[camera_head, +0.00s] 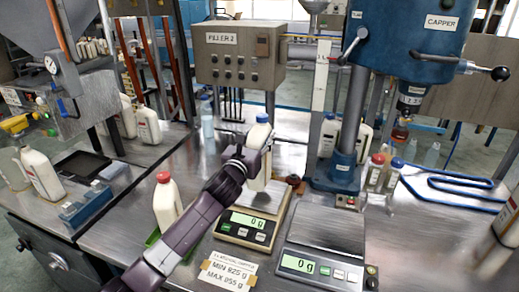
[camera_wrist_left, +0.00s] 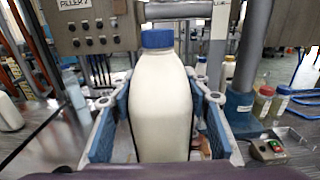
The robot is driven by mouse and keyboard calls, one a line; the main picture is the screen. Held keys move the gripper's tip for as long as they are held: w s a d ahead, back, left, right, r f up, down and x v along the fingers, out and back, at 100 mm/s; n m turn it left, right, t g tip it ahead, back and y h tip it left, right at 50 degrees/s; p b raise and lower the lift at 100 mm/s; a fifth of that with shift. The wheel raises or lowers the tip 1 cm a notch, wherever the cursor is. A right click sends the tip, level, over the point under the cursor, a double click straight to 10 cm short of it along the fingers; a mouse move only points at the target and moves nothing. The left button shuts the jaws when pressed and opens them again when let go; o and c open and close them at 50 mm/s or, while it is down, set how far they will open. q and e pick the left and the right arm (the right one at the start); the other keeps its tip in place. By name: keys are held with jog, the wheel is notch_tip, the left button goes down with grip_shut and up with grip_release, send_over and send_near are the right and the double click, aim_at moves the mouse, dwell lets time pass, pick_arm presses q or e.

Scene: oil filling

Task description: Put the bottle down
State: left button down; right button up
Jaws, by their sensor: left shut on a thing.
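A white bottle with a blue cap (camera_head: 259,160) stands upright over the left scale (camera_head: 247,228), which reads 0 g. My left gripper (camera_head: 246,164) is around the bottle from the near left side. In the left wrist view the bottle (camera_wrist_left: 162,105) fills the space between the two blue finger pads of my left gripper (camera_wrist_left: 160,125), which is shut on it. The bottle's base is partly hidden by the gripper, and I cannot tell whether it touches the scale plate. My right gripper is not in view.
A second scale (camera_head: 323,260), also at 0 g, is to the right with an empty plate. A red-capped white bottle (camera_head: 166,203) stands left of my arm. A blue rack (camera_head: 455,185) is at right.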

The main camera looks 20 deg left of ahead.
pick_arm(q)
notch_tip(320, 180, down, 4)
jog(key=shift+r, duration=0.15)
dwell(0.3)
jog(key=c, duration=1.5)
grip_release()
jog(key=shift+f, duration=0.35)
jog(key=o, duration=0.4)
jog(key=shift+s+r, duration=0.1)
jog(key=shift+s, duration=0.1)
jog(key=s, duration=0.6)
jog(key=s+b, duration=0.1)
jog(key=s, duration=0.4)
jog(key=shift+s+a, duration=0.2)
jog(key=shift+s, duration=0.2)
